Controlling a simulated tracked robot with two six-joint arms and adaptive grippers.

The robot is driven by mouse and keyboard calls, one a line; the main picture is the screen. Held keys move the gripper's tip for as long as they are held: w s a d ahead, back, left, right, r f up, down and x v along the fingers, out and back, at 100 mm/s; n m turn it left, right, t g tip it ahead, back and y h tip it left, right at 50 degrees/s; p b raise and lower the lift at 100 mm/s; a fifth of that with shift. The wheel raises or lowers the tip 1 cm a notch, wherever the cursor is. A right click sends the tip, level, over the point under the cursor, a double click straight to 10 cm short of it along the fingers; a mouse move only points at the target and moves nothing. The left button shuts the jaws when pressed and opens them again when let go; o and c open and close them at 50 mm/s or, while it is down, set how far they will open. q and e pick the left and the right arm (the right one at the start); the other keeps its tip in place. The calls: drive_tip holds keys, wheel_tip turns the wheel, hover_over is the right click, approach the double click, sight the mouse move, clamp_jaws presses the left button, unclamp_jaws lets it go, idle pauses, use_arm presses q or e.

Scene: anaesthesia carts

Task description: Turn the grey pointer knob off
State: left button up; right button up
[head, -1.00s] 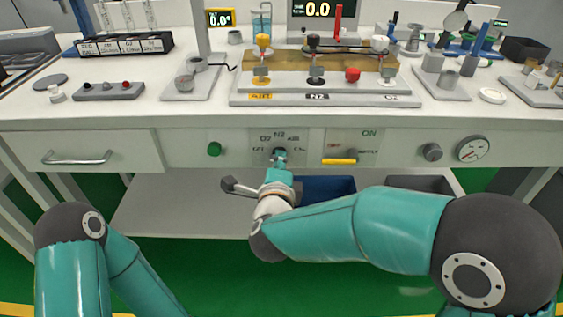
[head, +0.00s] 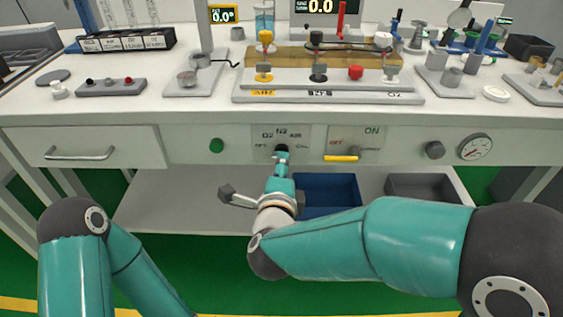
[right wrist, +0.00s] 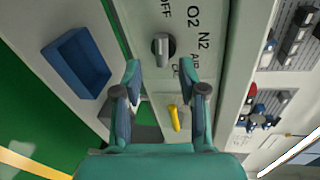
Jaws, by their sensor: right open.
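The grey pointer knob (right wrist: 163,47) is on the cabinet's front panel in the right wrist view, ringed by the labels OFF, O2, N2, AIR and CAL. Its raised ridge lies roughly along the OFF–CAL line; I cannot tell which end is the pointer. In the head view the dark knob (head: 282,147) is partly hidden by my right gripper (head: 282,158).
A yellow lever (head: 341,158) is right of the knob, a green button (head: 216,145) left. A dark round knob (head: 435,150) and a gauge (head: 475,147) are farther right. A blue bin (head: 328,194) stands on the shelf below. The bench top holds several instruments.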

drive_tip(key=v, duration=0.8)
drive_tip(key=shift+s, duration=0.2)
drive_tip(key=shift+f, duration=0.1)
